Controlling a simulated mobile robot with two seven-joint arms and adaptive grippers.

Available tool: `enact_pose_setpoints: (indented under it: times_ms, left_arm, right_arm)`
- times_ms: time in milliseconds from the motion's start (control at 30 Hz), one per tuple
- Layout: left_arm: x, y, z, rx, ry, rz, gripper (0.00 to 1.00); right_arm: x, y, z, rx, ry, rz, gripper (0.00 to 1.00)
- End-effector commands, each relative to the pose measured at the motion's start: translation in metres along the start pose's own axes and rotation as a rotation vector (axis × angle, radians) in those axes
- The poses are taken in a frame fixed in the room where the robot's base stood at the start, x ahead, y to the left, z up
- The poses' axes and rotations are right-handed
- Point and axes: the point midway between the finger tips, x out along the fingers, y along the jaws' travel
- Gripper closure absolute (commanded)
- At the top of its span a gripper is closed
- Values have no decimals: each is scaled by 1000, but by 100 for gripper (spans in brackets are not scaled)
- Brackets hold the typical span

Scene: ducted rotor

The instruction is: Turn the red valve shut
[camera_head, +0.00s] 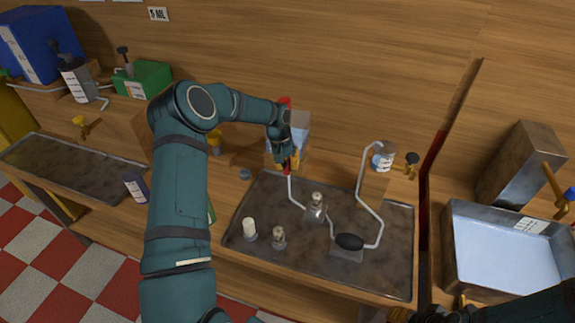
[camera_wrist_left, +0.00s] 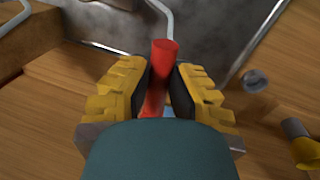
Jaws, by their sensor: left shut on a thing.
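The red valve handle (camera_head: 287,166) is a red bar at the back left edge of the dark metal tray, where a thin pale pipe runs from it. It also shows in the left wrist view (camera_wrist_left: 163,58), upright between the fingers. My left gripper (camera_head: 284,157) is shut on the red handle, with yellow-backed, dark-padded fingers (camera_wrist_left: 160,84) on both sides of it. The valve body is mostly hidden by the gripper. My right arm shows at the bottom right edge; its fingers are too cut off and dark to read.
The metal tray (camera_head: 300,262) holds several small fittings and a black bulb (camera_head: 349,241) on a bent pipe. A labelled jar (camera_head: 382,157) stands behind it. A water-filled basin (camera_head: 505,245) is at right. Blue (camera_head: 38,45) and green (camera_head: 143,79) boxes are at back left.

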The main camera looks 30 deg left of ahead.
Motion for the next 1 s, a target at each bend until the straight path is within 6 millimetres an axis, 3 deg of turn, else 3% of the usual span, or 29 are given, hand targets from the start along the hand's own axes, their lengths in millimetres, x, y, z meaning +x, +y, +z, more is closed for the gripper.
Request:
enact_pose_setpoints:
  times_ms: [367,1000]
  left_arm:
    - [7,11,2,-162,27,-3,100]
    - [15,45,-14,-750,140,-7,100]
  right_arm:
    - [16,5,2,-1,0,2,53]
    - [48,16,6,0,0,9,53]
